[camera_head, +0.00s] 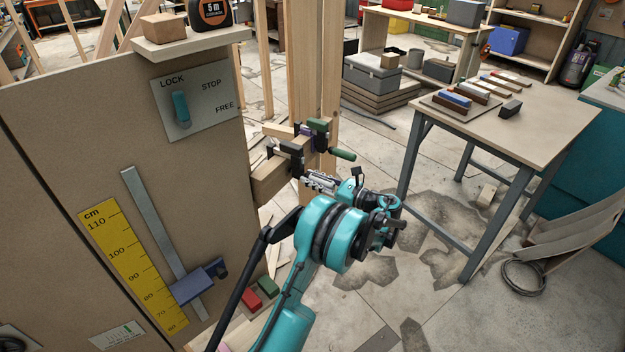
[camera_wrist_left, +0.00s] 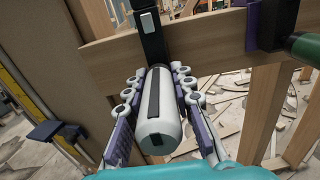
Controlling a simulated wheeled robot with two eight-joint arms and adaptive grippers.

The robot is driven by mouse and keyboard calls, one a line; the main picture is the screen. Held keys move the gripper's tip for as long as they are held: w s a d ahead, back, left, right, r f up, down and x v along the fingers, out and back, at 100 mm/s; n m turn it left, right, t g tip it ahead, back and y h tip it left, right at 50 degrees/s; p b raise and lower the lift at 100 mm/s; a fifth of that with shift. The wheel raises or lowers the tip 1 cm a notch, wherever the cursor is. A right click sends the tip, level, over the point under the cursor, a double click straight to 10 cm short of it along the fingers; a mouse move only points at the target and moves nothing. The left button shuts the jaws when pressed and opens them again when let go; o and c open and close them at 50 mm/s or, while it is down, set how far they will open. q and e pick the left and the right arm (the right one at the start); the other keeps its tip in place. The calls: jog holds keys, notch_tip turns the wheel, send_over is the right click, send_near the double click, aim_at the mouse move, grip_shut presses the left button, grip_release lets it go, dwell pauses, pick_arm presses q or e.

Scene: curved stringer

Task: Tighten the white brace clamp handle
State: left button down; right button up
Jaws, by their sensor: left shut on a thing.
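The white brace clamp handle (camera_wrist_left: 158,128) is a pale cylinder with dark inset strips, in the middle of the left wrist view. It joins a black clamp bar (camera_wrist_left: 151,35) that crosses a wooden beam (camera_wrist_left: 110,57). My left gripper (camera_head: 322,182) is shut around the handle, with one linked finger on each side of it. In the head view the fingers and wrist cover most of the handle. My right gripper is in neither view.
A panel with a LOCK/STOP/FREE plate (camera_head: 193,101) stands at left. A workbench (camera_head: 535,125) stands at right, with open floor between.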

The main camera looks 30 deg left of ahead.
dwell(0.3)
pick_arm(q)
jog(key=c, duration=1.3)
grip_release()
jog(key=d, duration=1.2)
jog(key=d, duration=0.6)
jog(key=shift+d+b, duration=0.15)
jog(key=shift+b, duration=0.15)
